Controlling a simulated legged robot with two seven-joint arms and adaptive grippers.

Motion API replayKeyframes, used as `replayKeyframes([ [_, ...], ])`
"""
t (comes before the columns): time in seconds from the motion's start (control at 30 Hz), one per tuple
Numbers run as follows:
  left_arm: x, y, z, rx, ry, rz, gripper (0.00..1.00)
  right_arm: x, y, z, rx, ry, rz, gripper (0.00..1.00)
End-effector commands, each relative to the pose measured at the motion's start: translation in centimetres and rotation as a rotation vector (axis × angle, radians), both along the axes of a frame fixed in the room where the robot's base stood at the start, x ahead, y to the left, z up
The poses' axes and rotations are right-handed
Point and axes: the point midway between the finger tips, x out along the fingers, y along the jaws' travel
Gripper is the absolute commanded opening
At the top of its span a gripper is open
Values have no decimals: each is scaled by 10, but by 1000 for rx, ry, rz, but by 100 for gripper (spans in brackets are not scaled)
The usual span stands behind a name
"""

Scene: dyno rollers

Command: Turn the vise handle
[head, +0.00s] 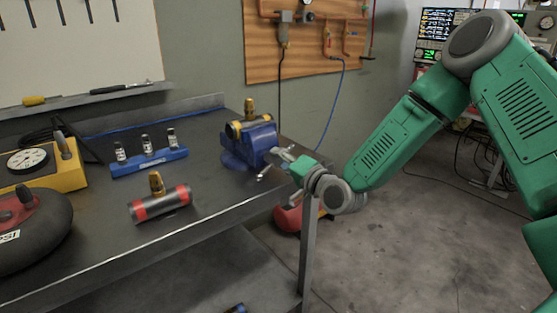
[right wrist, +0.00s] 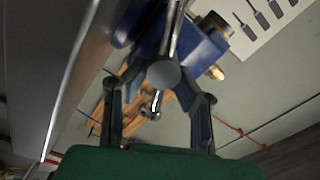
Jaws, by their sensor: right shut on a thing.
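The blue vise (head: 252,146) is mounted at the right end of the workbench, with a dark cylinder with a brass fitting (head: 249,108) at its top. The vise's metal handle (head: 264,171) shows as a thin bar at the front of the vise. My right gripper (head: 283,158) reaches in from the right and is shut on the handle. In the right wrist view, the handle (right wrist: 175,30) lies between the two dark fingers, with a round end toward the camera; the blue vise body (right wrist: 205,42) is behind. Exact finger contact is hard to see. My left gripper is out of view.
The workbench (head: 90,235) also holds a red-banded cylinder (head: 160,204), a blue rack of small vials (head: 148,162), a yellow gauge box (head: 68,168) and a black round object (head: 35,240). A red object (head: 290,218) is below the bench's right end.

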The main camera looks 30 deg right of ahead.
Motion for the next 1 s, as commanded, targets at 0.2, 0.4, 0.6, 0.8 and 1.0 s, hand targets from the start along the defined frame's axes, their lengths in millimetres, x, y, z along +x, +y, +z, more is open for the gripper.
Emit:
replayKeyframes([
  [0.2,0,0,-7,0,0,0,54,-2,-2,-8,142,23,-3,0],
  [0.4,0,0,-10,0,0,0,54,-2,-1,-10,225,31,-1,0],
  [0.6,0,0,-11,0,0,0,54,-2,-1,-11,262,37,0,0],
  [0.8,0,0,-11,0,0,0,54,-3,-1,-11,269,40,0,0],
  [1.0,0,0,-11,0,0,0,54,-3,-1,-12,268,41,-1,0],
])
